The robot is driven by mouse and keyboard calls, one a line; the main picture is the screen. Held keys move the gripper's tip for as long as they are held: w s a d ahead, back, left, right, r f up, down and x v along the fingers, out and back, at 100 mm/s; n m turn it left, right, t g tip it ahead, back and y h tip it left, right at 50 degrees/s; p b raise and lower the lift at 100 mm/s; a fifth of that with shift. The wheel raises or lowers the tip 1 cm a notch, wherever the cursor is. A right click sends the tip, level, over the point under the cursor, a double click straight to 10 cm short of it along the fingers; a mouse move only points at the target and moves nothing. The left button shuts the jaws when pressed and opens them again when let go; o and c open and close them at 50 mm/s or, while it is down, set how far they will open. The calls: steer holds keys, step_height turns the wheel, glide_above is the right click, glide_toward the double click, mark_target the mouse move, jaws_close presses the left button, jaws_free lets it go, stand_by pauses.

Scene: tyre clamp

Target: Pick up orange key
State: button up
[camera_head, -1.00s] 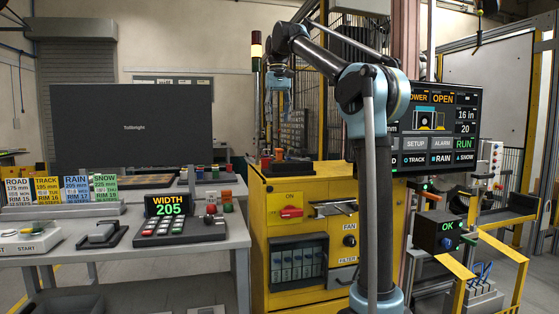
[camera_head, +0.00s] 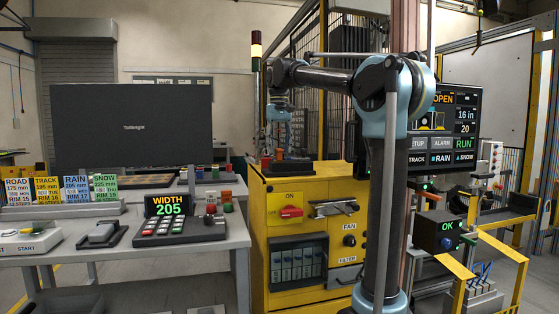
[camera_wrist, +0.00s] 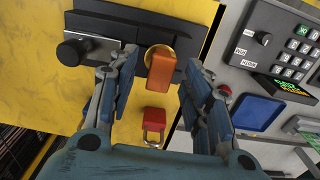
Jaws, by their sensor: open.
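The orange key (camera_wrist: 161,70) shows in the wrist view, at a round brass-coloured lock on a dark block on the yellow cabinet. My gripper (camera_wrist: 158,92) is open, with one finger on each side of the key and apart from it.
A red padlock (camera_wrist: 154,125) lies just below the key in the wrist view. A black handle (camera_wrist: 85,50) is to the left. A grey keypad panel (camera_wrist: 275,45) is to the right. The yellow cabinet (camera_head: 262,215) stands beside the table (camera_head: 200,258).

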mark_target(279, 159)
steer(key=shift+f, duration=1.2)
steer(key=shift+c, duration=0.6)
jaws_close()
